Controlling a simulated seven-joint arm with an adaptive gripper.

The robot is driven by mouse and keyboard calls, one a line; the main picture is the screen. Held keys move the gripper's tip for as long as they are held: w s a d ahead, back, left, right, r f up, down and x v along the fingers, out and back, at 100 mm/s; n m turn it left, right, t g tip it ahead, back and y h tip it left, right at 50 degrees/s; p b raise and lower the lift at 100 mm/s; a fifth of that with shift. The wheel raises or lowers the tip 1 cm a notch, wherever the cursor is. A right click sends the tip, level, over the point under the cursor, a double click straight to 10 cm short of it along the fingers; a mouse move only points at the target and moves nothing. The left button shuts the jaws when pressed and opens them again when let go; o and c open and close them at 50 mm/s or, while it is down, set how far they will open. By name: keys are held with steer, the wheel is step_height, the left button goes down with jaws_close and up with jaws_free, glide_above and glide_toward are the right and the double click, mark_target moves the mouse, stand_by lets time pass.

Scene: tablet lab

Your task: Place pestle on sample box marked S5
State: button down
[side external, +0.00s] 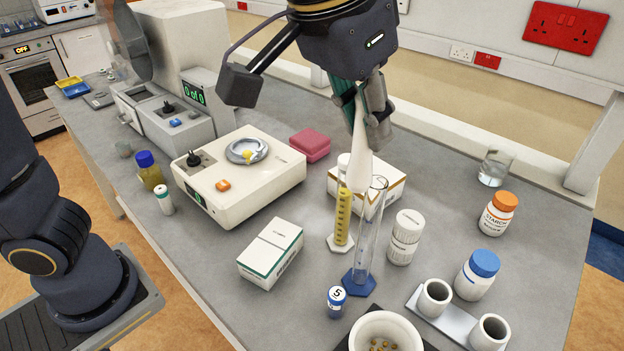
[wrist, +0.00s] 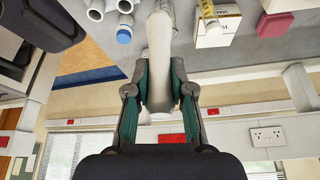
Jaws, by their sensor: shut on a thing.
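My gripper (side external: 362,112) is shut on a white pestle (side external: 357,158) above the bench. In the wrist view, the pestle (wrist: 160,58) sits between the two fingers of my gripper (wrist: 160,98). In the side view, it passes in front of a white box with an orange-brown edge (side external: 394,190). This box also shows in the wrist view (wrist: 214,32). A second white box with a green stripe (side external: 270,254) stands at the front left of it. I cannot read an S5 mark on either box.
A yellow-marked cylinder (side external: 342,218) and a tall clear cylinder (side external: 365,245) stand close below the pestle. A white bottle (side external: 405,237), a vial marked 5 (side external: 336,301) and a mortar (side external: 358,335) are nearby. A balance-like device (side external: 240,197) is left. Bench right of the bottles is clear.

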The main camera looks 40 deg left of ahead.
steer(key=s+a+f+n+g+y, duration=0.1)
steer(key=s+a+f+n+y, duration=0.1)
steer(key=s+a+n, duration=0.55)
steer(key=s+a+f+n+y, duration=0.2)
steer(key=s+a+n, duration=0.2)
steer(key=s+a, duration=0.65)
steer(key=shift+w+d+f, duration=0.35)
steer(key=shift+w+f, duration=2.3)
steer(key=shift+f, duration=0.3)
steer(key=shift+w+d+f, duration=0.4)
steer(key=shift+w+f, duration=2.2)
steer(key=shift+f, duration=0.35)
steer(key=shift+w+d+f, duration=0.35)
steer(key=shift+w+f, duration=2.3)
steer(key=shift+f, duration=0.3)
